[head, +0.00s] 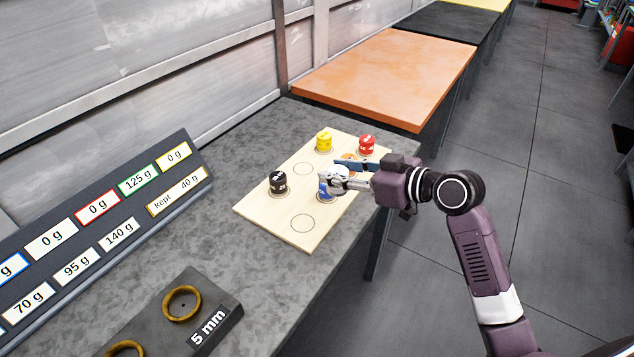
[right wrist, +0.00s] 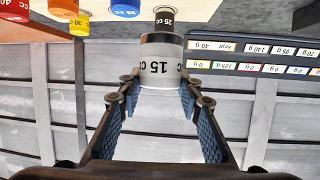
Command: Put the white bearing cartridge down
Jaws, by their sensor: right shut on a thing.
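The white bearing cartridge (right wrist: 160,65), marked 15 cc, is between the fingers of my right gripper (right wrist: 158,92) in the right wrist view. In the head view my right gripper (head: 345,177) is shut on the white cartridge (head: 334,171) over the right part of the light wooden board (head: 265,216). The fingers partly hide the cartridge. I cannot tell whether its base touches the board. My left gripper is not in view.
Black (head: 278,183), yellow (head: 324,141), red (head: 367,145) and blue (head: 324,188) cartridges stand on the board; an orange one (head: 349,157) is partly hidden. Marked circles at the board's middle (head: 303,168) and front (head: 302,223) are empty. A readout panel (head: 110,205) stands left.

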